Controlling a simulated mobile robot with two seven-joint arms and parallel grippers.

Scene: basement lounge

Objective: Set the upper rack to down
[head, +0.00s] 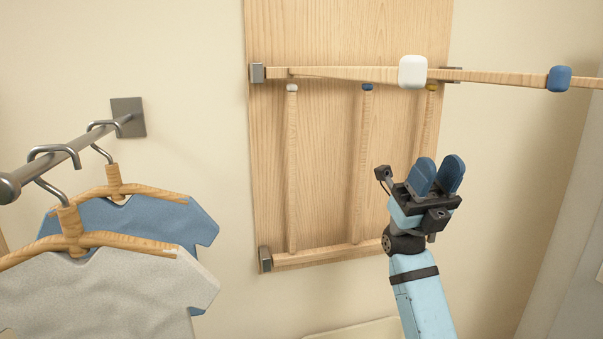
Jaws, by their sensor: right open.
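A wooden wall panel (325,35) carries two racks. The upper rack (340,76) is at its upper part, between dark metal brackets. Its wooden pegs stick out from the wall towards me; one ends in a white cap (413,71), another in a blue cap (558,78) at the right. The lower rack (320,254) has its pegs upright, close to the panel, with white, blue and yellow caps at their tops. My right gripper (438,172) is open and empty, fingers pointing up, below the white cap and apart from it. My left gripper is not in view.
At left a metal rail (75,145) sticks out from a wall plate. A grey shirt (120,290) and a blue shirt (160,225) hang from it on wooden hangers. Free space lies between the shirts and my right arm. A wall corner is at right.

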